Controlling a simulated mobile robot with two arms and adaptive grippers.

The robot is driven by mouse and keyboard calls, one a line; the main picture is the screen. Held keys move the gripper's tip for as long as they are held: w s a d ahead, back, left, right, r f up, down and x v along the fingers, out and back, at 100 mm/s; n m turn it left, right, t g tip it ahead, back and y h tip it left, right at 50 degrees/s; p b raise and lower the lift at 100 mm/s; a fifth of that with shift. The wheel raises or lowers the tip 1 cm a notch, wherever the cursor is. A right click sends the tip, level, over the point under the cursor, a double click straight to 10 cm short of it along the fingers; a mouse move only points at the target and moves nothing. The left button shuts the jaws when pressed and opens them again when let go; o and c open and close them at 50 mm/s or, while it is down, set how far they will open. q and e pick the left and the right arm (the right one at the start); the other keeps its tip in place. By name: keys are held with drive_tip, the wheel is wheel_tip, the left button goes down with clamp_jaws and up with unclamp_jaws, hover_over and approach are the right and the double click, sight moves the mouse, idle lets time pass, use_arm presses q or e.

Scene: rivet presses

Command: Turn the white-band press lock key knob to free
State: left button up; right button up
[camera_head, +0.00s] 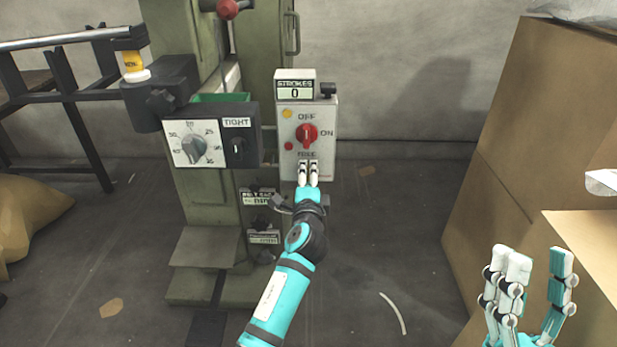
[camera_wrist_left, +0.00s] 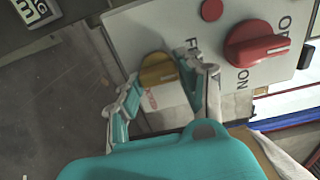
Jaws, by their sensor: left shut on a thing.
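A green press (camera_head: 195,215) carries a grey control panel (camera_head: 327,118) with a red knob (camera_head: 306,134) marked OFF, ON and FREE. The red knob also shows in the wrist view (camera_wrist_left: 257,44), clear of my fingers. My left gripper (camera_head: 308,166) is at the panel's lower edge, just below FREE. In the wrist view my left gripper (camera_wrist_left: 165,88) is shut around a brass-coloured knob (camera_wrist_left: 155,68) with a pale tag under it. That knob is hidden in the head view. My right gripper (camera_head: 535,283) is open and empty at lower right. I cannot make out a white band.
A stroke counter (camera_head: 294,88) reading 0 tops the panel. Labelled black knobs (camera_head: 262,221) sit lower on the press.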

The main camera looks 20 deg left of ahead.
use_arm(q)
drive_tip(key=shift+f, duration=0.1)
drive_tip(key=o, duration=1.2)
drive_tip(key=shift+c, duration=0.2)
drive_tip(key=v, duration=1.2)
